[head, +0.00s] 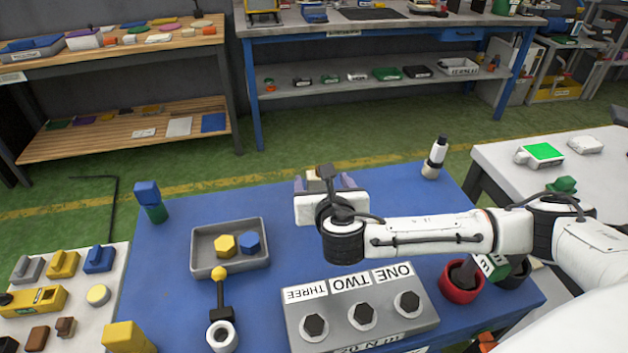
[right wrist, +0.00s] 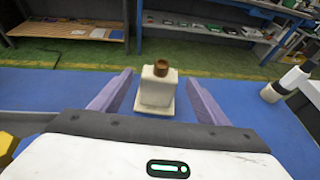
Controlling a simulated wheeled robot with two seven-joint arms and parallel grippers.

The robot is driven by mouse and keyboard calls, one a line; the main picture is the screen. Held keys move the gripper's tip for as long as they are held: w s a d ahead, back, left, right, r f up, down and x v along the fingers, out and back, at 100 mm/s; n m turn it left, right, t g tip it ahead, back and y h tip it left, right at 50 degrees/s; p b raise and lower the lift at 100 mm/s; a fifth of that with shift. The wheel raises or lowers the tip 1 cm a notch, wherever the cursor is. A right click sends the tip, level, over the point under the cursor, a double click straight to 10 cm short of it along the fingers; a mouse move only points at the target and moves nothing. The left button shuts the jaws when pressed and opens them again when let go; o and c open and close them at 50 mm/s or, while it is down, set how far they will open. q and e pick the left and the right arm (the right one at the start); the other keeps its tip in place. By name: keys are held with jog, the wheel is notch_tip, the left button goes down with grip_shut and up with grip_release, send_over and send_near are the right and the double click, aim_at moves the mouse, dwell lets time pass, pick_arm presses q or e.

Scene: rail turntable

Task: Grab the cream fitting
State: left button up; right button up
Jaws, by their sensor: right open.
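The cream fitting (right wrist: 157,92) stands upright on the blue table (right wrist: 60,85) in the right wrist view. It has a wide base, a narrower block above and a brown cap on top. My right gripper (right wrist: 158,90) is open, with one purple finger on each side of the fitting and a gap on both sides. In the head view my right gripper (head: 328,183) is at the far side of the blue table, and its wrist hides most of the fitting; only a small top part (head: 313,174) shows. My left gripper is in neither view.
A black-and-white bottle (head: 434,160) stands to the right of the gripper. A grey tray (head: 203,268) with yellow and blue pieces lies to the left. A block with labelled bolts (head: 355,340) and a red cup (head: 458,293) are nearer. Table around the fitting is clear.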

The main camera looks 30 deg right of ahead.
jog(key=shift+x, duration=3.75)
jog(key=c, duration=1.4)
